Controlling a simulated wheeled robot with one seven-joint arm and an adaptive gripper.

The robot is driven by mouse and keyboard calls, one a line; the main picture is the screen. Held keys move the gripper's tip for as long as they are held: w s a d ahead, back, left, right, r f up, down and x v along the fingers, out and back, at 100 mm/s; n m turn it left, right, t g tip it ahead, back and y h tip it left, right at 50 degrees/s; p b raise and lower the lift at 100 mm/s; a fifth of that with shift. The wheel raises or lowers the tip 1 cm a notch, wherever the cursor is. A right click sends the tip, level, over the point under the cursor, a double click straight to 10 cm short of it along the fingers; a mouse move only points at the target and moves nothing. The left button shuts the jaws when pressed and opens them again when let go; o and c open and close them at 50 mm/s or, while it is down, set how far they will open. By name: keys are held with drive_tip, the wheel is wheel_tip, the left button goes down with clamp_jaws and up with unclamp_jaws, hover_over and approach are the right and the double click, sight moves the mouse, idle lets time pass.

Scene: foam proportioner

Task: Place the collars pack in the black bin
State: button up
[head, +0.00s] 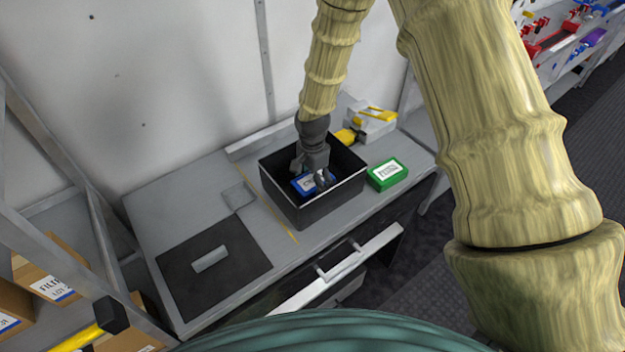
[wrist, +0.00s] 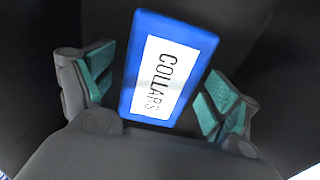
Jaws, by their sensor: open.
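The collars pack is a blue box with a white label reading COLLARS (wrist: 168,70). In the head view the blue pack (head: 303,185) lies inside the black bin (head: 312,206), partly hidden by my gripper. The black bin stands on the grey bench, and its dark walls fill the background of the wrist view. My gripper (head: 320,180) reaches down into the bin over the pack. In the wrist view its teal-padded fingers (wrist: 160,93) are spread apart on either side of the pack, with a visible gap at each side.
A green box (head: 388,174) with a white label stands just right of the bin. A white and yellow item (head: 371,122) is behind it. A dark mat (head: 214,268) with a grey block (head: 210,258) lies on the left. An open drawer (head: 340,268) projects from the bench front.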

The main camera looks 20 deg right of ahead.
sight(312, 180)
wheel_tip(312, 180, up, 12)
drive_tip(key=b, duration=0.4)
idle(0.5)
